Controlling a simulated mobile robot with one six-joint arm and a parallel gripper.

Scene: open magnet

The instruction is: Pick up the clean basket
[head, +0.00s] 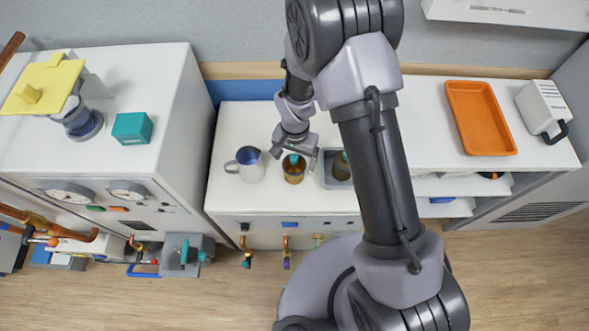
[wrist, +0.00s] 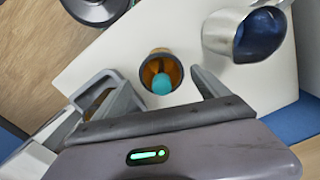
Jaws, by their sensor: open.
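A small amber-brown cup-shaped basket (head: 293,175) with a teal rounded piece inside stands on the white counter. It also shows in the wrist view (wrist: 150,66), between and just beyond my fingertips. A second brownish round item (head: 341,168) sits in a grey bin (head: 328,181) just to the right. No label shows which one is the clean basket. My gripper (head: 294,155) is open and empty, pointing down above the amber basket. Its two fingers spread to either side of the basket in the wrist view, and I see no contact.
A metal pitcher (head: 251,172) with a blue inside stands close left of the amber basket. An orange tray (head: 481,117) and a white box-like appliance (head: 543,110) are at the right. A teal box (head: 132,128) sits on the left cabinet. The counter's front is clear.

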